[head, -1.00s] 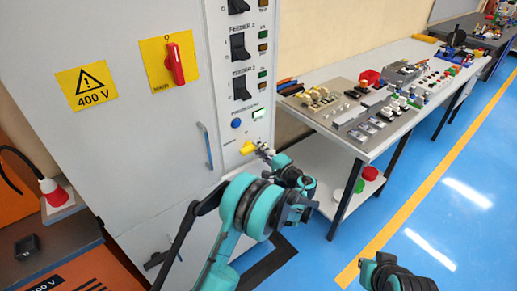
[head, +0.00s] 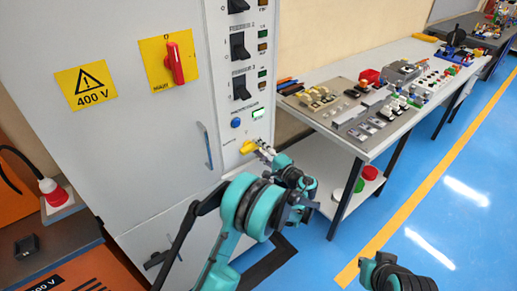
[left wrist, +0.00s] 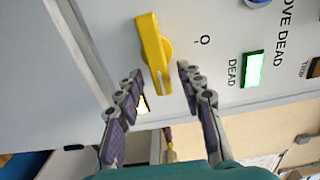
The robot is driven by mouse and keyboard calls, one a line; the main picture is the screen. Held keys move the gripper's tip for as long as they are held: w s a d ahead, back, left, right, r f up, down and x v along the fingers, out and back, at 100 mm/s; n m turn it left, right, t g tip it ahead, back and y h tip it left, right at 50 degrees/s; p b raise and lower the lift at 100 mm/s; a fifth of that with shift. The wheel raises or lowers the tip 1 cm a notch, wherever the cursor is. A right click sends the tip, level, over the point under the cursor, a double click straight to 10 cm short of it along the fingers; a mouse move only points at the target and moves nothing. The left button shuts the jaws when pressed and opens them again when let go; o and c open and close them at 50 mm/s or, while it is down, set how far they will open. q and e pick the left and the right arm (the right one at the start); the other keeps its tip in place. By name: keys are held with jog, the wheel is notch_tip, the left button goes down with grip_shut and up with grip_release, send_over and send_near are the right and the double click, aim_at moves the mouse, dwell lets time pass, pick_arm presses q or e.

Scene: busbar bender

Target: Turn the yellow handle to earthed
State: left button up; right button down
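The yellow handle (head: 249,147) is on the lower part of the grey cabinet's control strip. In the left wrist view the yellow handle (left wrist: 152,50) lies lengthwise from top to bottom, slightly tilted, on the panel near an "O" mark. My left gripper (head: 264,150) is in front of it. In the left wrist view my left gripper (left wrist: 161,72) is open, with one finger on each side of the handle's near end; gaps show on both sides. A yellow mark shows beside the left finger. My right gripper (head: 368,266) is low at the right; its finger opening cannot be made out.
A lit green "DEAD" indicator (left wrist: 253,69) and a blue button (head: 236,123) sit near the handle. A red switch (head: 174,63) and a vertical door handle (head: 206,145) are on the cabinet. A workbench (head: 368,150) with parts stands right. The blue floor is clear.

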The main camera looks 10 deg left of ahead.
pick_arm(q)
jog(key=v, duration=1.1)
jog(key=shift+s+d, duration=0.2)
jog(key=s+a+r+n+g+h, duration=0.4)
jog(key=s+a+h, duration=0.3)
jog(key=s+a, duration=0.45)
jog(key=s+d+n+h, duration=0.1)
jog(key=s+n+h, duration=0.1)
jog(key=s, duration=0.7)
jog(key=s+d+f+n+h, duration=0.1)
jog(key=s+h, duration=0.4)
jog(key=s, duration=0.5)
jog(key=shift+d+f+n, duration=0.25)
jog(key=shift+d+n, duration=0.15)
jog(key=shift+d, duration=0.05)
jog(key=shift+s+a, duration=0.15)
jog(key=shift+s, duration=0.05)
